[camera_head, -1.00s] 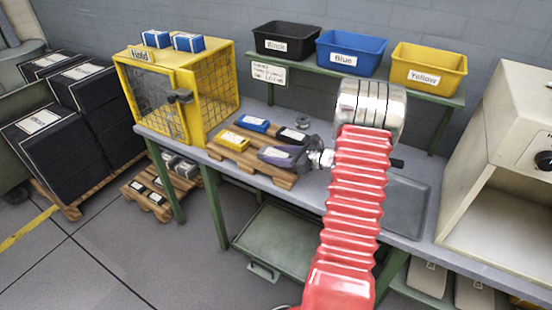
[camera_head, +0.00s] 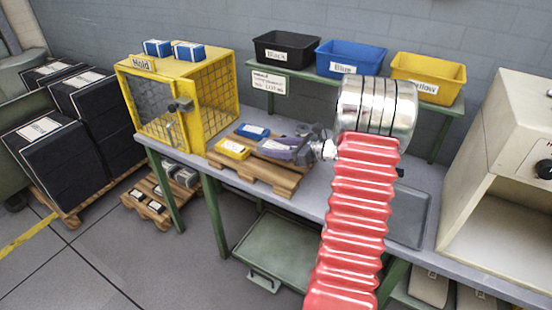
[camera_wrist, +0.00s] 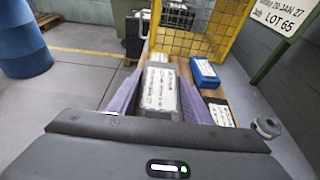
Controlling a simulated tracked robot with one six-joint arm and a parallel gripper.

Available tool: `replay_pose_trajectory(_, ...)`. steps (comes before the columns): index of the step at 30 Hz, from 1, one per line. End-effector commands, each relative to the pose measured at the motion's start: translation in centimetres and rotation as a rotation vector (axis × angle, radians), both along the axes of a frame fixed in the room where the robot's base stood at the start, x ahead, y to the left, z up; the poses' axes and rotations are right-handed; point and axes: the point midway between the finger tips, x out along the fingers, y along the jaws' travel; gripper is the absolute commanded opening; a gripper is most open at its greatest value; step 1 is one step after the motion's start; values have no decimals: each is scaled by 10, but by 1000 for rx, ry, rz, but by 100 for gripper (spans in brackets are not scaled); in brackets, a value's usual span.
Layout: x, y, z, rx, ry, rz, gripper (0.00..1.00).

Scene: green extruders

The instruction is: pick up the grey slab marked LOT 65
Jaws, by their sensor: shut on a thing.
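My gripper (camera_head: 284,150) has purple fingers and is over the right part of a wooden pallet (camera_head: 284,186) on the workbench. In the wrist view the fingers are shut on a grey slab (camera_wrist: 159,88) with a white printed label. The label's print is too small to read. In the head view the fingers mostly hide this slab. I cannot tell whether it touches the pallet. A sign (camera_wrist: 283,17) under the shelf reads LOT 65 in the wrist view.
A yellow slab (camera_head: 232,149) and a blue slab (camera_head: 253,131) lie on the pallet, left of my gripper. A yellow mesh cage (camera_head: 211,104) stands further left. Black, blue and yellow bins (camera_head: 427,75) stand on the shelf behind. A grey tray (camera_head: 408,215) lies at right.

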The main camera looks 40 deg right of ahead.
Motion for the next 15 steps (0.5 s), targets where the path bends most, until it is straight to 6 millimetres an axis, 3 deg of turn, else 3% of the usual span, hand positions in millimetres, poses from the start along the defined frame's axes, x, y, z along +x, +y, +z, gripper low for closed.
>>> replay_pose_trajectory(6,0,0,26,-1,-3,0,10)
replay_pose_trajectory(15,0,0,29,0,-1,-1,10)
